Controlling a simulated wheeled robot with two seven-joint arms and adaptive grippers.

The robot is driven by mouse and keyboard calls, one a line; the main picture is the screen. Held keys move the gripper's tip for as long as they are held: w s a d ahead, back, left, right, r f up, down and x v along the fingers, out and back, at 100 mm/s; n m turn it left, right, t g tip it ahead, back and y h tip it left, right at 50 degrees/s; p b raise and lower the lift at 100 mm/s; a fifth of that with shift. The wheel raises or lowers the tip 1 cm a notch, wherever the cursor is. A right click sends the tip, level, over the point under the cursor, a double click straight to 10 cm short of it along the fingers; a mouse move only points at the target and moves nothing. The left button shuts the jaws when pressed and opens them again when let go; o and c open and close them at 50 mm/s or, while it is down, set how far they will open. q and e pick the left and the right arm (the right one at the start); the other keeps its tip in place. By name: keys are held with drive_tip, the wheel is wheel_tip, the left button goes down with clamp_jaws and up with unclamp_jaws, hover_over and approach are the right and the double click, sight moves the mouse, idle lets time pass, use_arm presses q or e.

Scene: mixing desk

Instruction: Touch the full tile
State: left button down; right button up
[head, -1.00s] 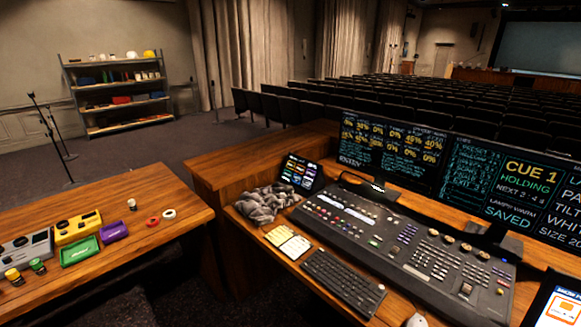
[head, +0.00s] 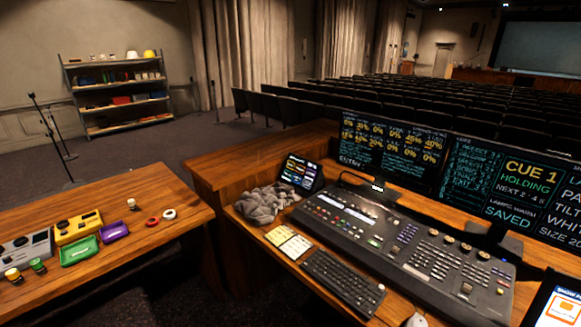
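A small tilted touch screen (head: 300,172) with several small coloured tiles stands at the back left of the mixing desk. Its tile labels are too small to read, so I cannot tell which is the full tile. A second tablet (head: 557,305), cut off at the lower right corner, shows a white page with an orange mark. Neither of my grippers is in view.
The lighting console (head: 405,245) fills the desk, with a keyboard (head: 343,282) in front and monitors (head: 392,150) behind. A grey crumpled cloth (head: 266,203) lies beside the touch screen. The left table (head: 135,245) holds trays and boxes.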

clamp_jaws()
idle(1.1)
